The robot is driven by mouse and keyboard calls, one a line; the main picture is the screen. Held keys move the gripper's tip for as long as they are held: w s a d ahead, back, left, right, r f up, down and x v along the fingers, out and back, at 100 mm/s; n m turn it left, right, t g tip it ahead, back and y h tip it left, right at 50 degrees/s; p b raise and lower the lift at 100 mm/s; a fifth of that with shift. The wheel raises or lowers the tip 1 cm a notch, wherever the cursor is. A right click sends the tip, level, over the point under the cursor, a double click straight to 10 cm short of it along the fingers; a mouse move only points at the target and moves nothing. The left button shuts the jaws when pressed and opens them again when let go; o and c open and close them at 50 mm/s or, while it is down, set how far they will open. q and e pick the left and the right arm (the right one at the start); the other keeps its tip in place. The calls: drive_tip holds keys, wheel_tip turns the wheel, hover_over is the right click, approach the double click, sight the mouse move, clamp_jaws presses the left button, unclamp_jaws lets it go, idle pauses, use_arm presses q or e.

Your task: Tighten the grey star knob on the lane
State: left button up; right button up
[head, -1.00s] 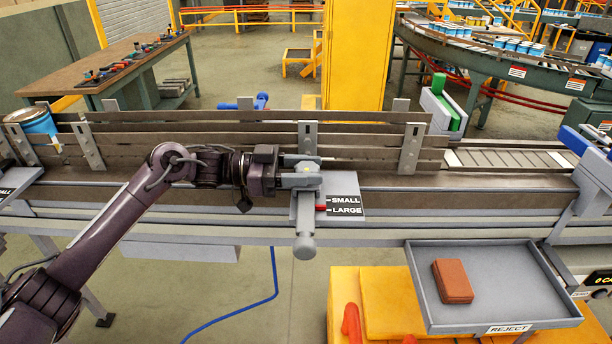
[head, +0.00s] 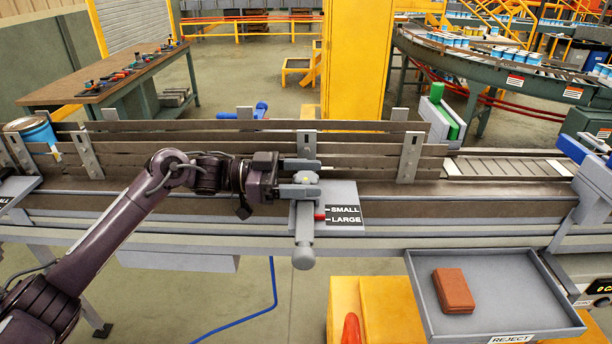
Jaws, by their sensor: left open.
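The grey star knob (head: 305,179) sits on top of the clamp at the front of the lane (head: 400,187). A grey bar with a rounded end (head: 303,257) reaches from the clamp toward me. My left gripper (head: 300,177) comes in from the left with its fingers spread, one on the far side and one on the near side of the knob. I cannot tell whether the fingers touch it. A red pointer (head: 320,216) lies beside the SMALL and LARGE plate (head: 345,202), close to the LARGE mark. My right gripper is not in view.
Guide rails (head: 240,139) on upright brackets run along the lane behind my gripper. A blue can (head: 35,131) stands at the left end. A yellow post (head: 352,60) stands behind.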

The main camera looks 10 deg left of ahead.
use_arm(q)
drive_tip(key=shift+a+f, duration=0.15)
drive_tip(key=shift+a, duration=0.2)
drive_tip(key=s+a+b, duration=0.1)
drive_tip(key=a+b, duration=0.2)
drive_tip(key=a, duration=0.3)
drive_tip(key=shift+s+a+r, duration=0.2)
drive_tip(key=shift+a, duration=0.2)
drive_tip(key=shift+f, duration=0.1)
